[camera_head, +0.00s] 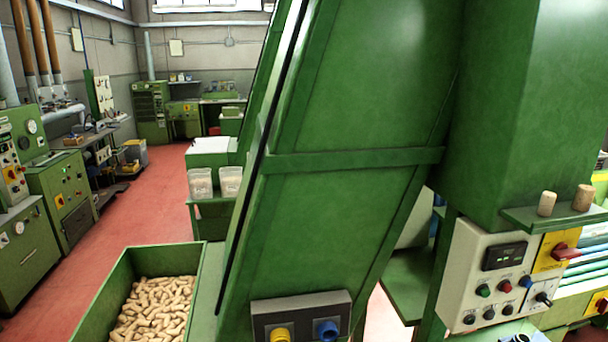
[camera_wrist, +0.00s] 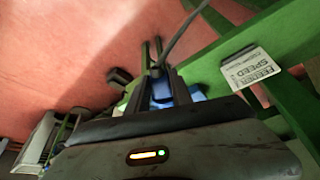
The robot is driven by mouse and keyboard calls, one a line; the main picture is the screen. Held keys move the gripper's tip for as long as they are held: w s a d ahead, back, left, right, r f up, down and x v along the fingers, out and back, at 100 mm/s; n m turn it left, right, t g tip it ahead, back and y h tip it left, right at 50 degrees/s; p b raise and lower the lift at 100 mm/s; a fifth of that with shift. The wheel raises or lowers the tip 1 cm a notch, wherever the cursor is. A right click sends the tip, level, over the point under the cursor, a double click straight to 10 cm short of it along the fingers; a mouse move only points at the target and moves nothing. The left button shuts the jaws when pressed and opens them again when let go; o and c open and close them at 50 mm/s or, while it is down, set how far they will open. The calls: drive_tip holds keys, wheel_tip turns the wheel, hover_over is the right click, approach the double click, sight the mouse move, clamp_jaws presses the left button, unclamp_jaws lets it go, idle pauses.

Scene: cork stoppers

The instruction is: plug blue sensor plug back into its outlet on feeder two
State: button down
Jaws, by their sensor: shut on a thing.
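My gripper (camera_wrist: 155,68) shows in the wrist view, its two dark fingers shut on the blue sensor plug (camera_wrist: 162,91). A grey cable runs from the plug up to the top edge. The lower part of the plug is hidden behind the gripper body. In the head view, a dark outlet panel (camera_head: 340,302) is on the green sloping chute at the bottom. It bears a blue round outlet (camera_head: 327,330) and a yellow round fitting (camera_head: 279,335), both near the lower edge. I cannot read a feeder number there. The gripper is not clearly seen in the head view.
A green bin of corks (camera_head: 155,308) stands left of the chute. A control box (camera_head: 492,270) with knobs is at right, below a shelf with two corks. In the wrist view, a "FEEDER SPEED" label (camera_wrist: 252,69) sits beside green beams. Red floor is open at left.

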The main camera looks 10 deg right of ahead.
wheel_tip(320, 180, up, 18)
drive_tip(key=p, duration=1.6)
